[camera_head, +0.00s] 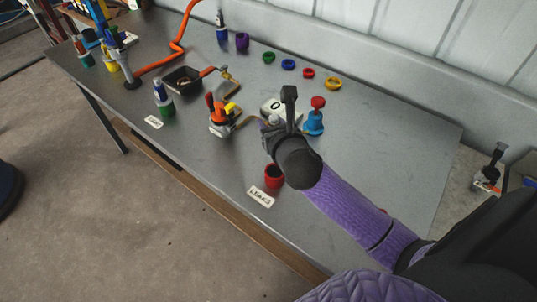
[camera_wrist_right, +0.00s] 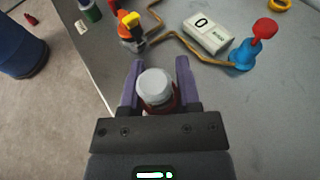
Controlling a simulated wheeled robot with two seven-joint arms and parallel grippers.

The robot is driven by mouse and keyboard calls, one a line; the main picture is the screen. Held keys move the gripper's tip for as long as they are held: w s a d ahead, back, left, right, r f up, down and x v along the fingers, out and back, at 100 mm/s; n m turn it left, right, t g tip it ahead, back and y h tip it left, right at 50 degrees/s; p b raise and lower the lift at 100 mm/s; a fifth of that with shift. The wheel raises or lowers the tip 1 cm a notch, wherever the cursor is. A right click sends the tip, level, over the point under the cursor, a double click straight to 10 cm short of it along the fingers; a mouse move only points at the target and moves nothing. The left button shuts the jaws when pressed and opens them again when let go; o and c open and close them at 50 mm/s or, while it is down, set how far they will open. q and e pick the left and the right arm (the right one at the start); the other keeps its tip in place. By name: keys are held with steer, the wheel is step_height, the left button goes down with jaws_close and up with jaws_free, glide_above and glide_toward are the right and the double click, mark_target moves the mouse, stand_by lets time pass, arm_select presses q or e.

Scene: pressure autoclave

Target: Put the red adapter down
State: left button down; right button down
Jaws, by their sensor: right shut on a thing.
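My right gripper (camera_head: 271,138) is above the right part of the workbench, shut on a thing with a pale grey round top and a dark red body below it. This looks like the red adapter (camera_wrist_right: 155,88), held between the purple fingers in the right wrist view. Its lower part is hidden by the gripper. In the head view the hand hides most of it. A red cup (camera_head: 272,178) shows below the hand by the "LEAKS" label (camera_head: 261,197). My left gripper is not in view.
Beyond the hand are a white gauge box reading 0 (camera_wrist_right: 207,33), a blue stand with a red knob (camera_head: 314,120) and an orange-and-yellow fitting (camera_head: 222,115). Several coloured rings, including a red one (camera_head: 308,73), lie along the back. The workbench (camera_head: 390,135) is bare at right.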

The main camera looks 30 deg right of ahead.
step_height(320, 180, down, 10)
steer(key=b, duration=0.5)
steer(key=shift+w+d+f, duration=0.2)
steer(key=shift+d+f, duration=0.05)
steer(key=shift+d, duration=0.15)
steer(key=c, duration=0.8)
jaws_free()
steer(key=shift+f, duration=0.1)
steer(key=o, duration=0.5)
